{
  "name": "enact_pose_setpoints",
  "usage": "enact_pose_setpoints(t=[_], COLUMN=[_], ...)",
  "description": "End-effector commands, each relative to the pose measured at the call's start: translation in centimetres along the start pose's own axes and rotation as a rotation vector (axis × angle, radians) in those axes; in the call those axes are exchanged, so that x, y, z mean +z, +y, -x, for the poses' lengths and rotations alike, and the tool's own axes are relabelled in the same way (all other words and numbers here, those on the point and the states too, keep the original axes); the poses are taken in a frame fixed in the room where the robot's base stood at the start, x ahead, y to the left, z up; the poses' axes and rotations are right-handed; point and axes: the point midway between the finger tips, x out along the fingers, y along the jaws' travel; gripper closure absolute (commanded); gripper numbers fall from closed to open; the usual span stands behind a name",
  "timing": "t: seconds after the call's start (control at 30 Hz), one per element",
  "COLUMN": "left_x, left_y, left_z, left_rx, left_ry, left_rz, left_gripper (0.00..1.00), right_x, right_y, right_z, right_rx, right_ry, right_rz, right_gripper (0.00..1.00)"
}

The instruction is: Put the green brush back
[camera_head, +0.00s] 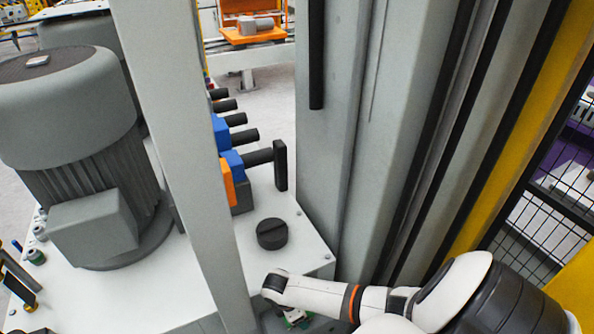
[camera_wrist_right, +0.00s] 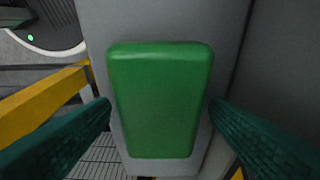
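The green brush (camera_wrist_right: 160,100) shows in the right wrist view as a smooth, rounded green block. It lies in front of a pale grey surface (camera_wrist_right: 228,35), and I cannot tell whether it touches that surface. My right gripper (camera_wrist_right: 161,106) is open, with one dark teal finger on each side of the block. A thin grey gap shows between each fingertip and the green. My left gripper is in neither view.
In the head view, a grey upright post (camera_head: 178,120) and a wide grey column (camera_head: 385,120) stand close ahead. A large grey motor (camera_head: 75,130) and a black round knob (camera_head: 272,233) are on the white base. A mesh fence (camera_head: 550,225) is at the right.

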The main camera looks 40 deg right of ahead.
Motion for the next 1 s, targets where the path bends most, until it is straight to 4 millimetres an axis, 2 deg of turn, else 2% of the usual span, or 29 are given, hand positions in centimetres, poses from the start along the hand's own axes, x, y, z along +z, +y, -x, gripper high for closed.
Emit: enact_pose_setpoints(t=[0.27,0.37,0.7,0.83,1.0], left_x=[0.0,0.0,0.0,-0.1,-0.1], left_y=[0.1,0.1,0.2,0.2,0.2], left_z=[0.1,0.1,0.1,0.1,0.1], left_rx=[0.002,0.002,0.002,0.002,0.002], left_ry=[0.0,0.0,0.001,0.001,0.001], left_rz=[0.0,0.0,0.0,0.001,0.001], left_gripper=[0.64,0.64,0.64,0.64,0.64], right_x=[0.0,0.0,0.0,0.0,0.0], right_y=[-0.1,-0.1,-0.1,-0.1,-0.1], right_z=[0.4,1.4,6.6,7.5,7.7], right_rx=[-0.001,-0.002,-0.002,-0.001,-0.001], right_ry=[-0.001,-0.002,-0.002,-0.001,-0.001], right_rz=[0.0,0.001,0.0,-0.001,-0.001], right_gripper=[0.3,0.3,0.3,0.3,0.3])
